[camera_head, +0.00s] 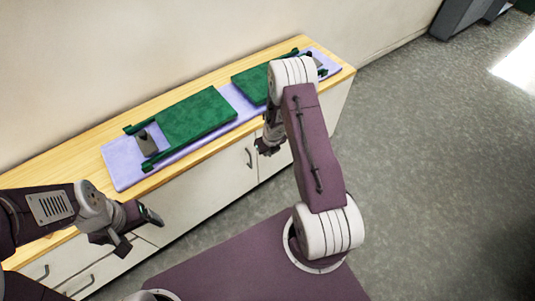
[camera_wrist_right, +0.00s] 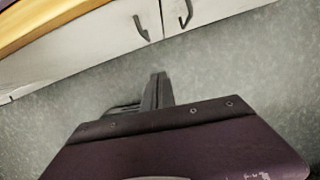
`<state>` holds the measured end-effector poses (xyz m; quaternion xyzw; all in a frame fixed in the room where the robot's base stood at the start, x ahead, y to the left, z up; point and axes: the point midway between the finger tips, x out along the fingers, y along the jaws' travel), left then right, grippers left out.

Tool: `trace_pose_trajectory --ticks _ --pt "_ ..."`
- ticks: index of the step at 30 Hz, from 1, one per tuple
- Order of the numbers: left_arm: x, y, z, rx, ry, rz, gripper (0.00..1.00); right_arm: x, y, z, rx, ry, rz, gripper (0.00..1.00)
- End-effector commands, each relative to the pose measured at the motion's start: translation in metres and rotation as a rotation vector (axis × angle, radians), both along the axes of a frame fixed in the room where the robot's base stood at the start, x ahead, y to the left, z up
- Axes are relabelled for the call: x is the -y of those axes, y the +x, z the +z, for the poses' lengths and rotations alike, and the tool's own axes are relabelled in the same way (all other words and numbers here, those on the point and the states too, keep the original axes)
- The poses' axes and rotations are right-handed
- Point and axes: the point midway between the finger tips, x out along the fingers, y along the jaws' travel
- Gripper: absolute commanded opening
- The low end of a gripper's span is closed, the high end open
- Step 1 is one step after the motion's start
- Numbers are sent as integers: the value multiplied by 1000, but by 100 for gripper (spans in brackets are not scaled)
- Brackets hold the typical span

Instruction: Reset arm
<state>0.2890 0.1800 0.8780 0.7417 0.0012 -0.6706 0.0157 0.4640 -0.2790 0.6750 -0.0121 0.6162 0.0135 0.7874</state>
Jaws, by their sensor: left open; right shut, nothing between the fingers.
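My left gripper (camera_head: 138,231) is at the lower left of the head view, in front of the cabinet. Its two fingers are spread and nothing is between them. My right gripper (camera_head: 266,147) hangs pointing down in front of the cabinet, partly hidden by its own arm. In the right wrist view its fingers (camera_wrist_right: 157,91) are together and empty, with grey floor and cabinet fronts beyond. Neither gripper is seen touching anything.
A wooden-topped cabinet (camera_head: 97,134) stands along the wall. A lavender mat (camera_head: 121,174) on it bears two green panels, left (camera_head: 197,117) and right (camera_head: 251,84), the latter partly hidden by my right arm. A grey piece (camera_head: 147,145) lies left.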

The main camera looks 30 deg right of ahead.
Motion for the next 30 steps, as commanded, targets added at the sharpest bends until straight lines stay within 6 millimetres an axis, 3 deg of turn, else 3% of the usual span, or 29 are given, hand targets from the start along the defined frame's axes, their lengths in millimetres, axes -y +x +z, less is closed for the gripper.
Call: trace_pose_trajectory --ticks 1,6,19,21,23,26,28,30 --pt "0 0 10 0 0 0 80 1 -2 16 1 0 -2 0" --pt "0 0 20 0 0 0 80 2 -8 37 0 0 -2 0" --pt "0 0 20 0 0 0 80 1 -10 40 -1 0 1 0" --pt "0 0 23 0 0 0 80 -4 -3 49 14 -4 18 0" --pt "0 0 25 0 0 0 80 -9 12 69 56 -15 37 0" --pt "0 0 33 0 0 0 80 -28 40 132 162 -28 63 0" --pt "0 0 38 0 0 0 80 -45 46 187 241 -3 -48 0" --pt "0 0 43 0 0 0 80 -55 38 233 300 74 -322 0"
